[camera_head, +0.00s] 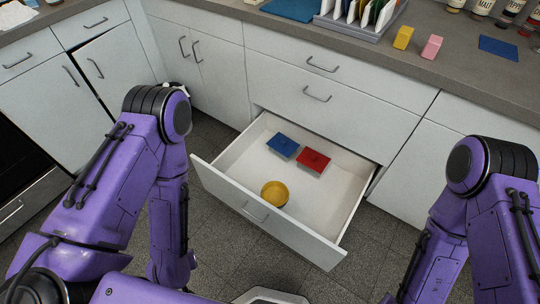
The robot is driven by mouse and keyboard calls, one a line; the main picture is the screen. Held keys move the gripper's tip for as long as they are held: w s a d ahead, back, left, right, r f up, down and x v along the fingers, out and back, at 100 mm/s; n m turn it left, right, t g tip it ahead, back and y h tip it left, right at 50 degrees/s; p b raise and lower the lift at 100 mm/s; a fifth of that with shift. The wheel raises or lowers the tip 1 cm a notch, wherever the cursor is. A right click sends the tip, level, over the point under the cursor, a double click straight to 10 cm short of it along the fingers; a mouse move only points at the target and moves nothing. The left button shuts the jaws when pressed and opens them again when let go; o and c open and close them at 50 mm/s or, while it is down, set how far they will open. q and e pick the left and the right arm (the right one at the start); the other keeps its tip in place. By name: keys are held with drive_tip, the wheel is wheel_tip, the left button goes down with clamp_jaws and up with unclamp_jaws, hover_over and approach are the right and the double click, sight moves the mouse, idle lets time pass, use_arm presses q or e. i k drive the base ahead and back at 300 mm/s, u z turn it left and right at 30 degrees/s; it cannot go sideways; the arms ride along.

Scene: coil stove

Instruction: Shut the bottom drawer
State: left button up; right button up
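The bottom drawer (232,188) is pulled well out from the white cabinet below two shut drawers. Its front panel faces me and has a grey bar handle (255,215). Inside lie a blue box-like item (283,146), a red one (314,161) beside it, and a yellow round bowl (274,194) near the front panel. My purple left arm comes down on the left of the drawer and my purple right arm on the right. Both arms are apart from the drawer in the picture. Neither gripper shows in this view.
The grey countertop (450,70) above holds a file rack (352,30), a yellow block (403,37), a pink block (432,46), a blue mat (498,47) and several jars. Dark tiled floor (375,245) is clear around the drawer. A dark oven front (25,170) stands at the left.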

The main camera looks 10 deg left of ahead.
sight(317, 214)
drive_tip(key=z, duration=0.85)
drive_tip(key=k, duration=0.6)
drive_tip(key=u, duration=1.25)
drive_tip(key=i, duration=0.5)
